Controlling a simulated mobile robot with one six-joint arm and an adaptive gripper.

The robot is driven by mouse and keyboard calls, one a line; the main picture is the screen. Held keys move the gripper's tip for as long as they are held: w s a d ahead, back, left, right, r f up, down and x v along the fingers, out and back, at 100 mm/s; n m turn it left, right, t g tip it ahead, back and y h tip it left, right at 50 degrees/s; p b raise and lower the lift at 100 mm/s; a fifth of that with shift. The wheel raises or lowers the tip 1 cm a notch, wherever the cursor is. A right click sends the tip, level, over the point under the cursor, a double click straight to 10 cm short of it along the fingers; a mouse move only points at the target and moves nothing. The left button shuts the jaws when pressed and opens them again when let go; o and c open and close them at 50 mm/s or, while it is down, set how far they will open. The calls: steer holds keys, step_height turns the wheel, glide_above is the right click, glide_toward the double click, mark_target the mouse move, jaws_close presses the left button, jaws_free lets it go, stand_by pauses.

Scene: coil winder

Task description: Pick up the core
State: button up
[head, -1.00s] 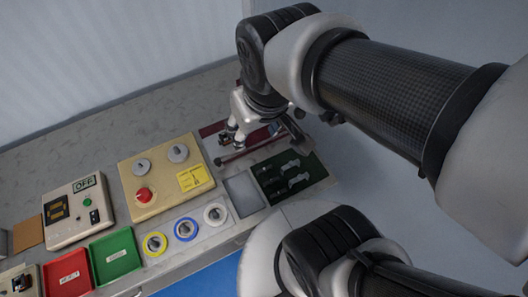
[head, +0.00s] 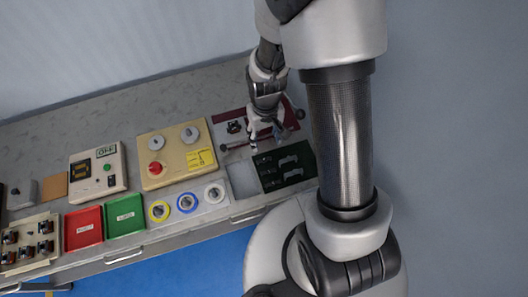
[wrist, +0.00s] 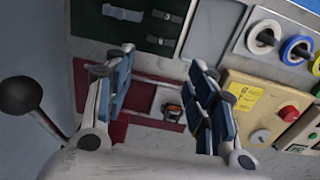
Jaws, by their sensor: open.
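My gripper (head: 266,140) is open and empty above the dark red plate (head: 227,143) at the back right of the bench. In the wrist view its blue-padded fingers (wrist: 160,78) stand wide apart. A small dark block with an orange-brown part (head: 235,127) sits on that plate, left of my gripper. In the wrist view this block (wrist: 172,112) shows between the fingers, nearer the right one and beyond them. Grey shaped pieces, possibly cores (head: 288,161), lie in a dark green tray (head: 270,186) in front of my gripper. I cannot tell for certain which piece is the core.
A black ball knob (wrist: 19,96) on a rod stands left in the wrist view. An empty grey tray (head: 242,180), three ringed spools (head: 187,203) and a beige control box (head: 150,182) stand to the left. Several brown-and-black parts fill a rack (head: 27,248) at far left.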

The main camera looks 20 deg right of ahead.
mark_target(264, 160)
step_height(264, 160, down, 15)
steer(key=b, duration=0.3)
steer(key=shift+w+a+r, duration=0.1)
steer(key=shift+w, duration=0.05)
steer(key=c, duration=0.5)
